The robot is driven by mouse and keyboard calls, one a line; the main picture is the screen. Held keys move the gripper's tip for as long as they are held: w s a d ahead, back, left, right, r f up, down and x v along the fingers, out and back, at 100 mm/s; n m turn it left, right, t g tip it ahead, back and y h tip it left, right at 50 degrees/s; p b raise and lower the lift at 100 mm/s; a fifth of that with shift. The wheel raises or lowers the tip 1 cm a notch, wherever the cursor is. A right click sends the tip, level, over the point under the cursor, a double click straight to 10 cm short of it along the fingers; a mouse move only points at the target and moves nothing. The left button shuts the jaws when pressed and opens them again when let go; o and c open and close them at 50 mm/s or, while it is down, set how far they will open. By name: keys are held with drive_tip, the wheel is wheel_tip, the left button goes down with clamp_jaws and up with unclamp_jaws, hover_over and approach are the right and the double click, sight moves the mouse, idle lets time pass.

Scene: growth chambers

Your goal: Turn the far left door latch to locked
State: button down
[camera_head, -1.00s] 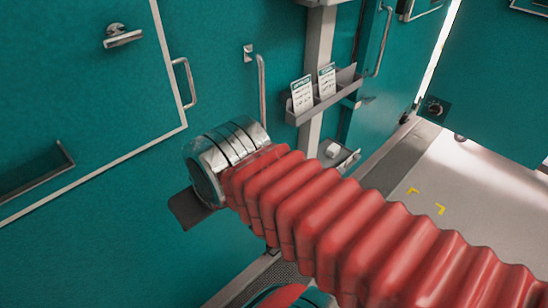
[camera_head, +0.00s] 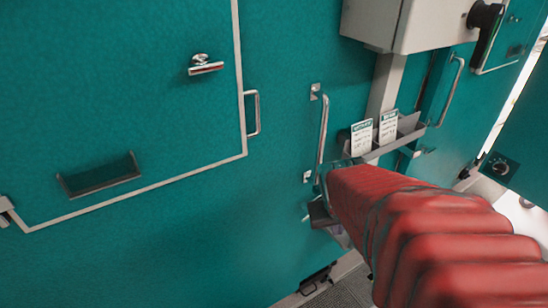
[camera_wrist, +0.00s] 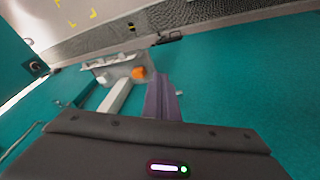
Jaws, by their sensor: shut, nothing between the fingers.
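A chrome latch handle (camera_head: 205,66) sits on the teal door panel (camera_head: 110,60) at the left of the head view. Its lever lies nearly level, tilted slightly up to the right. No lock marking can be read. My gripper's purple fingers (camera_wrist: 161,97) are together and empty in the wrist view, pointing away from the latch side. In the head view my red-sleeved arm hides most of the gripper, which is low and right of the latch and apart from it. The latch does not show in the wrist view.
A D-shaped handle (camera_head: 252,113) stands out right of the door's pale trim. A long vertical bar handle (camera_head: 322,130), a card rack (camera_head: 395,137) and a grey box (camera_head: 405,22) are further right. The wrist view shows a grey bin (camera_wrist: 118,68).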

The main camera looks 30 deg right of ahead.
drive_tip(key=s+d+f+n+t+h, duration=0.1)
drive_tip(key=d+f+t, duration=0.1)
drive_tip(key=d+f, duration=0.55)
drive_tip(key=s+d+f+n+t+h, duration=0.1)
drive_tip(key=d+f, duration=0.3)
drive_tip(key=d, duration=0.7)
drive_tip(key=w+a+r+n+t+y, duration=0.5)
drive_tip(key=w+a+r+t, duration=0.3)
drive_tip(key=a+t, duration=0.1)
drive_tip(key=shift+w+t, duration=0.3)
drive_tip(key=shift+w, duration=0.05)
drive_tip(key=shift+w+a+f, duration=0.1)
drive_tip(key=shift+w, duration=0.05)
drive_tip(key=w+d+f, duration=0.1)
drive_tip(key=w+f, duration=0.5)
drive_tip(key=w, duration=0.3)
drive_tip(key=shift+w+d, duration=0.2)
